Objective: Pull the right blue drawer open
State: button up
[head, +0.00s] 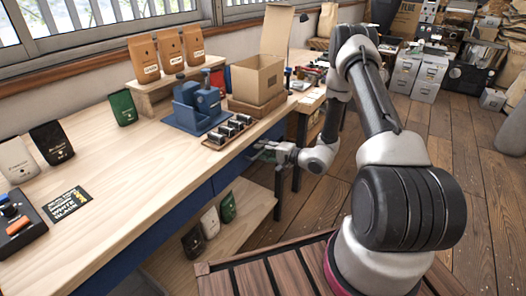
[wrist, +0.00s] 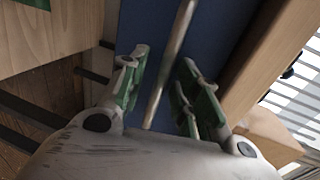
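The right blue drawer (head: 228,174) is in the bench front under the tabletop, its face looking flush with the bench. In the wrist view its blue front (wrist: 222,42) fills the middle. A pale metal bar handle (wrist: 172,62) runs along it. My gripper (head: 259,151) is at the drawer front, just below the bench edge. In the wrist view my gripper (wrist: 163,62) is open, with one green-padded finger on each side of the handle. Gaps show between the pads and the bar. In the head view the handle is too small to make out.
The wooden benchtop (head: 120,165) carries a tray of dark cylinders (head: 228,132), a blue device (head: 197,105) and a cardboard box (head: 257,80) near the drawer. A lower shelf (head: 245,208) holds several bags. Wooden floor (head: 300,215) is clear beside the bench.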

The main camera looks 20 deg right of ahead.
grip_shut()
jog(key=shift+s, duration=0.1)
jog(key=f+v, duration=0.3)
jog(key=v, duration=1.3)
jog(key=d+f+v, duration=0.1)
jog(key=f+v, duration=0.2)
jog(key=v, duration=1.3)
jog(key=shift+s+f, duration=0.3)
jog(key=shift+s, duration=0.2)
jog(key=shift+d, duration=0.15)
grip_release()
jog(key=shift+s+d, duration=0.1)
